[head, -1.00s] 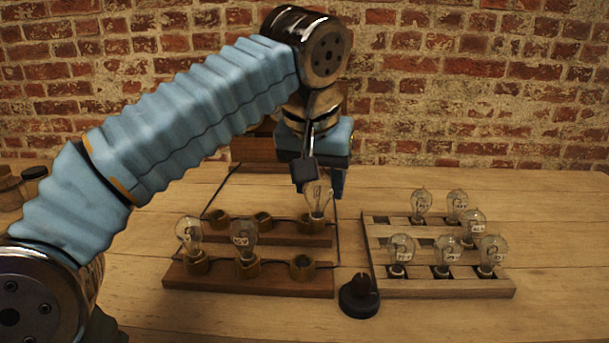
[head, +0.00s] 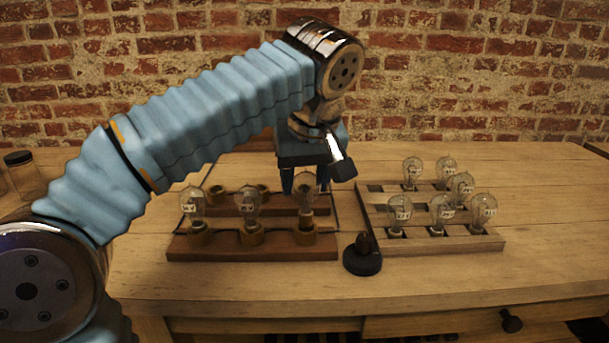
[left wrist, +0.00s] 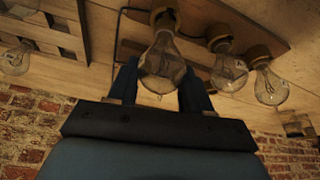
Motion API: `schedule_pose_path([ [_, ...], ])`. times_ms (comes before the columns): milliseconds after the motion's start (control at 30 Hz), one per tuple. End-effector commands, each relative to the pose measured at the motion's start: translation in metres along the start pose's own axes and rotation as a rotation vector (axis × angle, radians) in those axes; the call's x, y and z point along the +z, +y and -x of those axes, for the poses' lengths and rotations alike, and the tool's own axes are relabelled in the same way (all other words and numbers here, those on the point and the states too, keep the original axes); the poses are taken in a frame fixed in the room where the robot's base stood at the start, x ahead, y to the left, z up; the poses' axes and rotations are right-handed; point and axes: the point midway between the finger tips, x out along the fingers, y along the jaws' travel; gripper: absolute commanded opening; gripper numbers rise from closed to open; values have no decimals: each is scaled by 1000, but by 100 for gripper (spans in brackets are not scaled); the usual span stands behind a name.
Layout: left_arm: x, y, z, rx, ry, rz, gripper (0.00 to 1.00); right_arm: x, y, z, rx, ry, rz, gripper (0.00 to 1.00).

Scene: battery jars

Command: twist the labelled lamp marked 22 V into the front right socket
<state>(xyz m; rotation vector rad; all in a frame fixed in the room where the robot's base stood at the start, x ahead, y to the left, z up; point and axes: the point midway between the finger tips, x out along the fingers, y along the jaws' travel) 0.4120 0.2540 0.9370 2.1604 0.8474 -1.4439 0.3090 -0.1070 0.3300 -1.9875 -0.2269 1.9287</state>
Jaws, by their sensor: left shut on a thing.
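My left gripper (head: 305,186) points down over the front row of the wooden socket board (head: 270,254). It is shut on a clear glass lamp (head: 306,191), one finger on each side of the bulb. The lamp is upright over the front right socket (head: 304,234); it sits higher than its neighbours, and I cannot tell how far its base is in. In the left wrist view, the lamp (left wrist: 163,68) is between the fingers, its base lined up with a brass socket (left wrist: 163,16). I cannot read its label. My right gripper is out of view.
Labelled lamps stand in the front left (head: 194,203) and front middle (head: 250,205) sockets, close left of the gripper. A round black-based knob (head: 362,258) stands right of the board. A wooden rack (head: 455,243) with several lamps is further right.

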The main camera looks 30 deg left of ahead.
Motion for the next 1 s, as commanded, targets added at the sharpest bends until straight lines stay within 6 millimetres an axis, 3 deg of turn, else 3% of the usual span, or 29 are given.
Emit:
schedule_pose_path([
  [1000, 4, 0, -10, 1, 0, 0, 13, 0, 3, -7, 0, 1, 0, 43],
])
